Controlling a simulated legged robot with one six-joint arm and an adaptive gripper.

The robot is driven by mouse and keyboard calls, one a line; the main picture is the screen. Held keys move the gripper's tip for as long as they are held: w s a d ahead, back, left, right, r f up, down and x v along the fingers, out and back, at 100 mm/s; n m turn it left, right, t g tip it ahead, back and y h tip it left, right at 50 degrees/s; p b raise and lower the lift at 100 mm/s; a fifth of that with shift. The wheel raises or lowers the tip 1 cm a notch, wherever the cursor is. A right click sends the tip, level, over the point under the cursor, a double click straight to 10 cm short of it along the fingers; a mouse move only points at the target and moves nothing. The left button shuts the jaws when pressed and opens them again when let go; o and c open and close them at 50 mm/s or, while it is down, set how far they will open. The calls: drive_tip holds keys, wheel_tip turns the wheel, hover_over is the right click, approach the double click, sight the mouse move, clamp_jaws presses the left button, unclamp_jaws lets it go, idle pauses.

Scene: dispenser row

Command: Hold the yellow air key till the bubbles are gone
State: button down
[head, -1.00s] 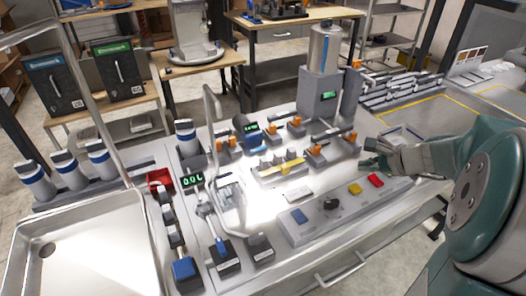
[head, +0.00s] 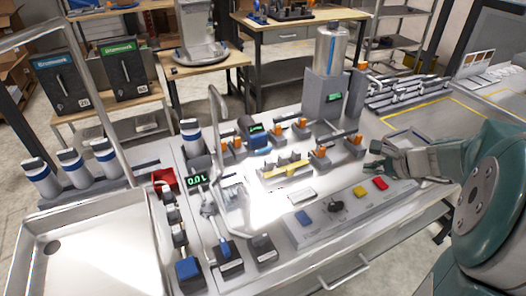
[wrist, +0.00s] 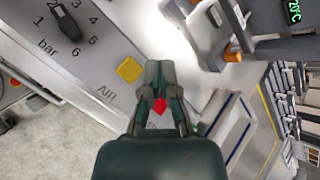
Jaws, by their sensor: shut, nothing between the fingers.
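The yellow air key (head: 360,191) is a small square button on the sloping grey control panel at the front of the bench. In the wrist view the yellow key (wrist: 129,69) has "AIR" printed beside it and lies just left of my fingertips. My gripper (head: 372,158) is shut and empty, above and behind the panel's right end in the head view. In the wrist view my gripper (wrist: 158,68) points past the yellow key, apart from it as far as I can tell. No bubbles can be made out.
A red key (head: 380,184) is right of the yellow one, and it shows between my finger links in the wrist view. A black knob (head: 336,206) and a blue key (head: 303,218) are left. A metal cylinder unit (head: 325,85) and orange-capped valves stand behind.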

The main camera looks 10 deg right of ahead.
sight(362, 191)
drive_tip(key=shift+r, duration=0.1)
idle(0.3)
wheel_tip(362, 191, up, 4)
drive_tip(key=shift+f, duration=0.25)
drive_tip(key=shift+f, duration=4.4)
drive_tip(key=shift+f, duration=0.1)
drive_tip(key=shift+f, duration=0.25)
